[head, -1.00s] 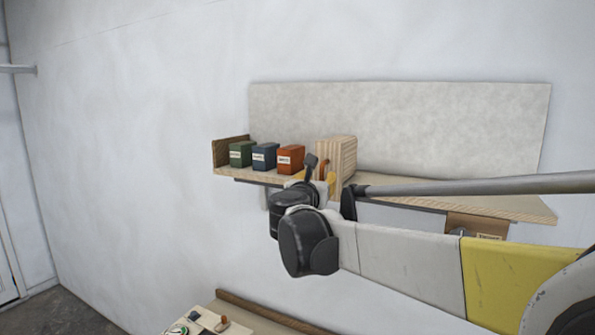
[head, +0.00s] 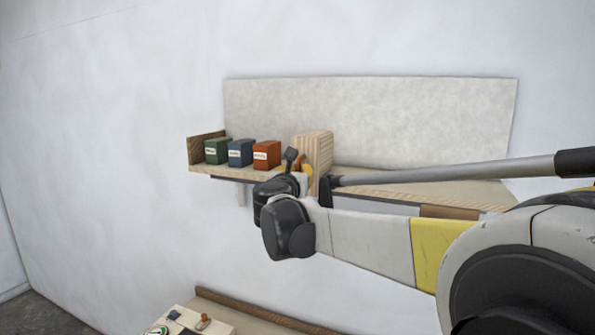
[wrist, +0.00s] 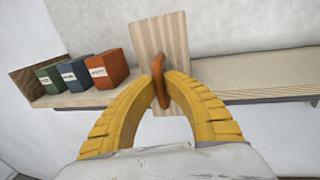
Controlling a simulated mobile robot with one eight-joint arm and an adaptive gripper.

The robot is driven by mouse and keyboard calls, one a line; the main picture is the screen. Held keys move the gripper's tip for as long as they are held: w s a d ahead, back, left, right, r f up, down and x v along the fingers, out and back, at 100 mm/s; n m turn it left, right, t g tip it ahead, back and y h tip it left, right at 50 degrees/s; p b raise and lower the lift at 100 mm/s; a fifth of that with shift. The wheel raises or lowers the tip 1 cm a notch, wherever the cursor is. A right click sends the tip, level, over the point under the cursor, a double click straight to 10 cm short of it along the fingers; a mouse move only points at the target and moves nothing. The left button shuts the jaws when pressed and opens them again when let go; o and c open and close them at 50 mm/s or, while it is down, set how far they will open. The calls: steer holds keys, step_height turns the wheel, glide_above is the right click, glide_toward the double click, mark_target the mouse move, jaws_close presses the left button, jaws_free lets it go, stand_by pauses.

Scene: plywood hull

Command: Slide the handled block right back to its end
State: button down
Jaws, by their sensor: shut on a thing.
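The handled block is a pale plywood block (head: 318,152) standing upright on the wall shelf. It also shows in the wrist view (wrist: 152,42), with an orange-brown handle (wrist: 160,82) on its front face. My gripper (wrist: 161,78) has its two yellow fingers shut on the handle, one on each side. In the head view my wrist partly covers the handle and the block's lower front. Three labelled boxes stand in a row to the left of the block: green (head: 217,151), blue (head: 240,152) and orange (head: 267,154). A small gap shows between the orange box and the block.
A brown end board (head: 196,150) closes the shelf's left end. The shelf (wrist: 260,76) is bare to the right of the block. A pale panel (head: 400,120) stands behind it. A lower bench (head: 240,312) with small items lies below.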

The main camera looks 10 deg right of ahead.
steer(key=s+d, duration=1.1)
steer(key=d, duration=0.5)
steer(key=shift+s+b, duration=0.4)
steer(key=shift+d, duration=0.15)
steer(key=c, duration=1.5)
jaws_free()
steer(key=shift+o, duration=0.2)
steer(key=shift+s+d, duration=0.1)
steer(key=shift+d, duration=0.05)
steer(key=v, duration=1.2)
